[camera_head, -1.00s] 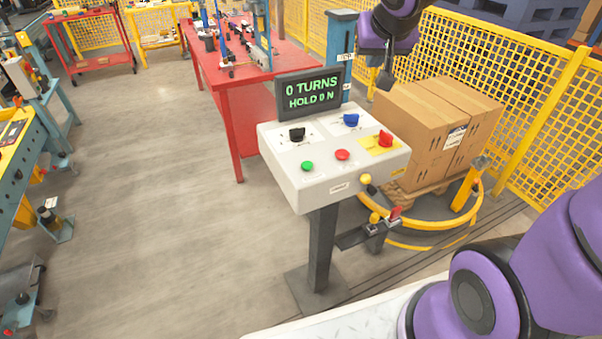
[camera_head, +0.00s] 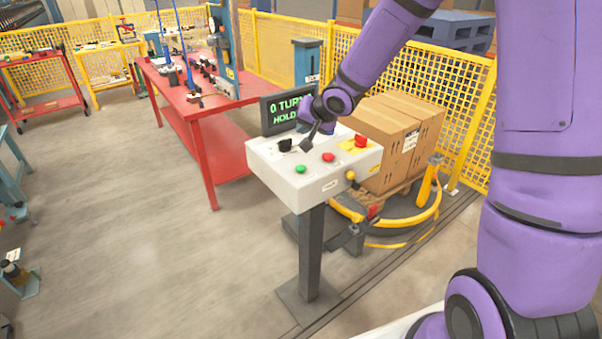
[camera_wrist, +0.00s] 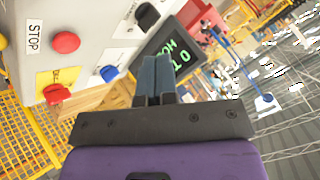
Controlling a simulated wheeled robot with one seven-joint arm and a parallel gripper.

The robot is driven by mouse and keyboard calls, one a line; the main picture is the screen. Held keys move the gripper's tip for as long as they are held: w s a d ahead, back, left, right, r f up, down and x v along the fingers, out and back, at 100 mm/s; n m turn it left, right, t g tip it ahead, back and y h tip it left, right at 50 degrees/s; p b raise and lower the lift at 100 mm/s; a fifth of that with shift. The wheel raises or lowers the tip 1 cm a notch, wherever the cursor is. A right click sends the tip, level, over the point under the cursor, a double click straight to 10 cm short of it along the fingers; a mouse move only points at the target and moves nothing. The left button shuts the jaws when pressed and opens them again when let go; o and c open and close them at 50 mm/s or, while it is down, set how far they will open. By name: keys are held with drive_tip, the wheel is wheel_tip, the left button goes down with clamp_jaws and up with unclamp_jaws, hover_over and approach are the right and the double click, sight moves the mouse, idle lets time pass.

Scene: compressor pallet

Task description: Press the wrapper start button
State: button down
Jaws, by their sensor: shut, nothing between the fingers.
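The control box (camera_head: 320,188) is a light grey panel on a dark post. A green button (camera_head: 300,169) sits at its front left, with a red button (camera_head: 328,157) to its right. In the wrist view the red button (camera_wrist: 66,42) is beside a STOP label (camera_wrist: 34,37); the green button is out of that view. My gripper (camera_head: 306,148) is over the panel, behind the green button and near the black knob (camera_head: 285,145). Its fingers (camera_wrist: 156,72) are shut and empty. I cannot tell whether they touch the panel.
A display (camera_head: 284,110) stands behind the panel, partly hidden by my gripper. A red rotary knob (camera_head: 361,141) is at the panel's right. A blue knob (camera_wrist: 109,72) shows in the wrist view. Boxes (camera_head: 400,135) and yellow fencing (camera_head: 462,120) stand to the right.

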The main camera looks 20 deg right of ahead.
sight(303, 166)
drive_tip(key=shift+a+f, duration=0.1)
drive_tip(key=shift+f, duration=0.15)
drive_tip(key=shift+f, duration=4.3)
drive_tip(key=shift+f, duration=0.15)
drive_tip(key=shift+f, duration=0.25)
